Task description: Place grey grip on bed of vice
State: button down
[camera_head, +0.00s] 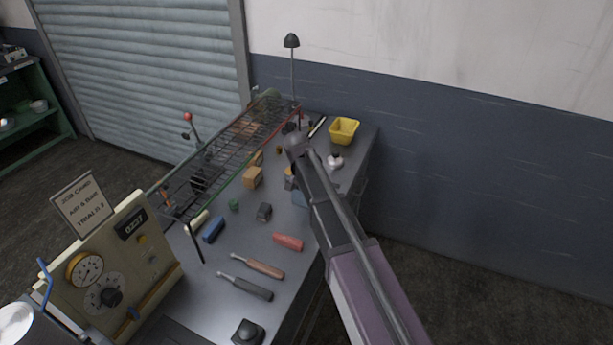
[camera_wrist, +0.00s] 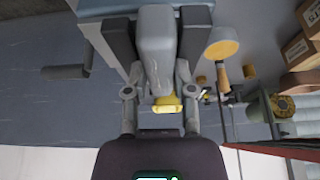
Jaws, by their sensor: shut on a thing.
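The grey grip (camera_wrist: 157,50) is between my gripper's two dark finger pads (camera_wrist: 157,45) in the wrist view, its long side running away from the palm. My gripper is shut on it. A blue body with a grey bar, apparently the vice (camera_wrist: 88,14), lies at the top edge of the wrist view, close beyond the grip; I cannot tell whether they touch. In the head view a small blue part of the vice (camera_head: 299,199) shows left of my arm. My arm hides the gripper, the grip and most of the vice there.
The bench (camera_head: 195,290) carries a red grip (camera_head: 288,242), a brown-handled tool (camera_head: 258,265), a grey-handled tool (camera_head: 245,287), a blue piece (camera_head: 213,230) and a grey block (camera_head: 264,212). A wire rack (camera_head: 225,155) runs along the left side. A yellow bin (camera_head: 344,130) stands at the far end.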

jog(key=shift+c, duration=2.3)
grip_release()
jog(key=shift+s+d+f, duration=0.1)
jog(key=shift+s+f, duration=0.05)
jog(key=shift+s, duration=0.05)
jog(key=shift+w+f, duration=0.15)
jog(key=shift+r, duration=0.2)
jog(key=shift+r+p, duration=0.35)
jog(key=shift+p, duration=0.15)
jog(key=p+v, duration=1.1)
jog(key=shift+a+r, duration=0.25)
jog(key=shift+r, duration=0.15)
jog(key=s+d+f+n+g+y, duration=0.1)
jog(key=s+d+n+g, duration=0.3)
jog(key=s+d, duration=1.7)
jog(key=d, duration=0.3)
jog(key=shift+s+d+f, duration=0.25)
jog(key=shift+s+d, duration=0.05)
jog(key=shift+s, duration=0.1)
